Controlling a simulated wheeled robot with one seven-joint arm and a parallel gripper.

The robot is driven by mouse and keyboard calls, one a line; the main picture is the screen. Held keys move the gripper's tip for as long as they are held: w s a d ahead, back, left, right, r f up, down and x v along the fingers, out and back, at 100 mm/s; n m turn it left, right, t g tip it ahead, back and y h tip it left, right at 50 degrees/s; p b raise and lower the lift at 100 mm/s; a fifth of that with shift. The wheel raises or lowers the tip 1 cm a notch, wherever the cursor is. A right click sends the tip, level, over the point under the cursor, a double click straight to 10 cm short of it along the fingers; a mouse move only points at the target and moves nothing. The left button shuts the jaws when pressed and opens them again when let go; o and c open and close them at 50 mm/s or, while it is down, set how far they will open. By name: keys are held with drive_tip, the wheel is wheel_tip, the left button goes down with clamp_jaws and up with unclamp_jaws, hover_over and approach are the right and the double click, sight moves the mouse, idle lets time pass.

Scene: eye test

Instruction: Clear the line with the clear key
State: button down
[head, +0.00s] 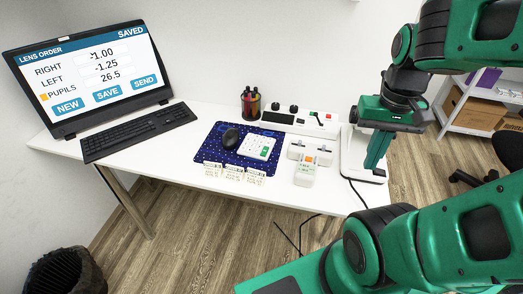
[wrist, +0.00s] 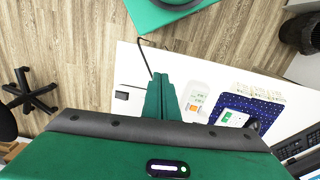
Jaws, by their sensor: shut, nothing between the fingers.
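The monitor (head: 88,75) shows a lens order: RIGHT -1.00, LEFT -1.25, PUPILS 26.5. An orange square marks the PUPILS line, and SAVED shows at the top right. A white number pad (head: 254,145) with a green key lies on the blue mat; it also shows in the wrist view (wrist: 232,118). A white handheld device (head: 305,174) with orange and green parts lies right of the mat. No clear key label is readable. My gripper (head: 372,168) is shut and empty, pointing down at the desk's right end, apart from both; its fingers show in the wrist view (wrist: 160,78).
A black keyboard (head: 138,131) lies before the monitor. The blue mat (head: 208,150) also bears a black mouse (head: 231,138), with small white cards (head: 232,173) along its front edge. A dark bin (head: 65,272) is on the floor.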

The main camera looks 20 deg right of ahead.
drive_tip(key=w+a+f+n+t+h, duration=0.1)
drive_tip(key=w+a+f+n+h, duration=0.1)
drive_tip(key=w+a+n, duration=0.4)
drive_tip(key=w+a+f+n+t+h, duration=0.2)
drive_tip(key=w+a+n, duration=0.4)
drive_tip(key=w, duration=0.7)
drive_tip(key=w+a+f+n+t+h, duration=0.1)
drive_tip(key=w+a+n+h, duration=0.3)
drive_tip(key=w+n, duration=0.5)
drive_tip(key=shift+w+a+f+t, duration=0.4)
drive_tip(key=shift+w+a+f, duration=0.1)
drive_tip(key=shift+w+a, duration=0.4)
drive_tip(key=shift+f, duration=0.15)
